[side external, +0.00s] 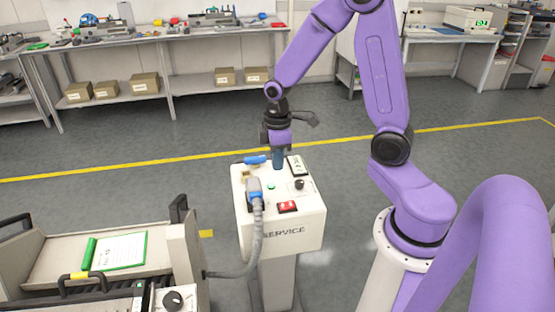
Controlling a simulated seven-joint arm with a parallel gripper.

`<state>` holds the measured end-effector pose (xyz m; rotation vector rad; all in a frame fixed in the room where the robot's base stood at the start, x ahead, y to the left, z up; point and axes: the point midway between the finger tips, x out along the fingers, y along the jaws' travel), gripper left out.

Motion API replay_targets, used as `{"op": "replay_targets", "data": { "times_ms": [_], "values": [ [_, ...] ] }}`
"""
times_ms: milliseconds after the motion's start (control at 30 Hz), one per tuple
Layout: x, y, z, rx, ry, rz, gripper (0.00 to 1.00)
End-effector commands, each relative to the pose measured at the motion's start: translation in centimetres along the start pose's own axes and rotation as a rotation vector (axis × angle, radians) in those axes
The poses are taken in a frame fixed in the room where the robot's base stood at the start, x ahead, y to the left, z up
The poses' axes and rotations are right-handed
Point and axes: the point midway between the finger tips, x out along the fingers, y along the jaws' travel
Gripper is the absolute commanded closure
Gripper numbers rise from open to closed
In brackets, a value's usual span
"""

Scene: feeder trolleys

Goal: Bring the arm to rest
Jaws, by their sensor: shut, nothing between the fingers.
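My gripper (278,160) points straight down over the back part of the white service box (282,236), which stands on a pedestal. Its fingers are together with nothing held. The fingertips are close to the box top; I cannot tell whether they touch it. My purple arm arches up and to the right, back to its white base.
A grey-blue plug (255,187) with a grey cable (257,235) sits on the box, left of a red switch (287,207). A blue-handled part (255,160) and a small display (297,165) flank my fingers. A trolley (55,245) stands left; open floor lies behind.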

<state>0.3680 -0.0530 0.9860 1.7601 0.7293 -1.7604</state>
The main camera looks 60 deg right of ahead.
Motion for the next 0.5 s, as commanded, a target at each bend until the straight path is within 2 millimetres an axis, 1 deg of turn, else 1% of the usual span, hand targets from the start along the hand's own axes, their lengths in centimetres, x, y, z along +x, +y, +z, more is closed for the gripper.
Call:
{"op": "replay_targets", "data": {
  "times_ms": [133, 233, 367, 500],
  "values": [
    [-0.2, -0.4, -0.1, -0.007, 0.001, 0.001, 1.0],
    [-0.9, -1.8, -0.6, -0.027, 0.005, 0.004, 1.0],
    [-2.2, -5.0, -1.0, -0.069, 0.01, 0.005, 1.0],
    [-3.8, -8.8, -0.8, -0.117, 0.015, 0.006, 1.0]
  ]
}}
